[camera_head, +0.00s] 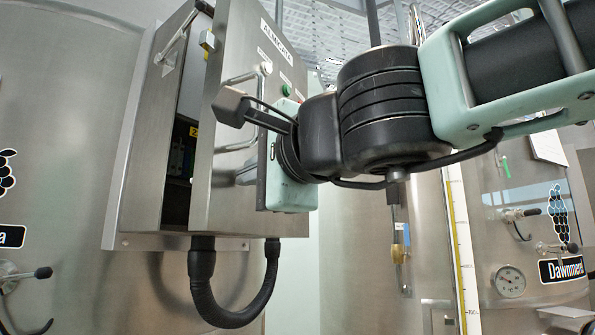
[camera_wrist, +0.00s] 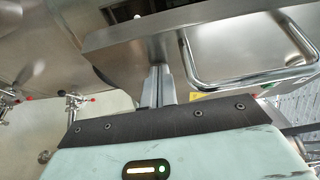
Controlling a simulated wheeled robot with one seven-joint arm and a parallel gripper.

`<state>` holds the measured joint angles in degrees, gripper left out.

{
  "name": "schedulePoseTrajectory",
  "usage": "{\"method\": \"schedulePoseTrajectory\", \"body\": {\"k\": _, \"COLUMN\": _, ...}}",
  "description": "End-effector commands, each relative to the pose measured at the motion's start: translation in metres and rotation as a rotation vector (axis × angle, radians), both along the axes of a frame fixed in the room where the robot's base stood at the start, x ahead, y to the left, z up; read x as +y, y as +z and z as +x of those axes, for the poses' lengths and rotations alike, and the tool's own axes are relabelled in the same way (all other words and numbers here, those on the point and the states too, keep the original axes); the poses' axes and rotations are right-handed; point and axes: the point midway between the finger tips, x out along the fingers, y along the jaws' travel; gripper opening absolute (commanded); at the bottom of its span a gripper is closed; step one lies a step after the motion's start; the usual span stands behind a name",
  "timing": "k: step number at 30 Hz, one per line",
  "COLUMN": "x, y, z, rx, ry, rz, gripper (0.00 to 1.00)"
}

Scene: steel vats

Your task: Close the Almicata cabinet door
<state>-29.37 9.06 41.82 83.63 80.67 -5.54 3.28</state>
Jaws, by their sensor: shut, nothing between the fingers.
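The Almicata cabinet (camera_head: 150,130) is a steel box in the head view. Its door (camera_head: 228,130) stands ajar, with a dark gap along its left side. I cannot tell whether the fingertips touch the door.
A black hose (camera_head: 235,312) hangs below the cabinet. Steel vats stand on both sides; the right vat (camera_head: 530,220) has a gauge (camera_head: 509,281) and valves. A yellow level scale (camera_head: 458,250) stands upright right of my gripper.

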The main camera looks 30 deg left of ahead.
Motion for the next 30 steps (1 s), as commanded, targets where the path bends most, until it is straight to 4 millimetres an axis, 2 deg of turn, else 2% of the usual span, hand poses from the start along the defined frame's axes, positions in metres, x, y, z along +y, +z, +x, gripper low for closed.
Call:
{"method": "schedulePoseTrajectory", "body": {"k": 3, "x": 0.02, "y": 0.003, "z": -0.005, "rx": 0.004, "ry": -0.018, "rz": 0.001, "gripper": 0.0}}
{"method": "schedulePoseTrajectory", "body": {"k": 12, "x": 0.058, "y": 0.003, "z": -0.009, "rx": 0.003, "ry": -0.022, "rz": 0.0, "gripper": 0.0}}
{"method": "schedulePoseTrajectory", "body": {"k": 19, "x": 0.071, "y": 0.003, "z": -0.011, "rx": -0.001, "ry": -0.02, "rz": 0.004, "gripper": 0.0}}
{"method": "schedulePoseTrajectory", "body": {"k": 30, "x": 0.075, "y": 0.002, "z": -0.013, "rx": -0.003, "ry": -0.013, "rz": 0.003, "gripper": 0.0}}
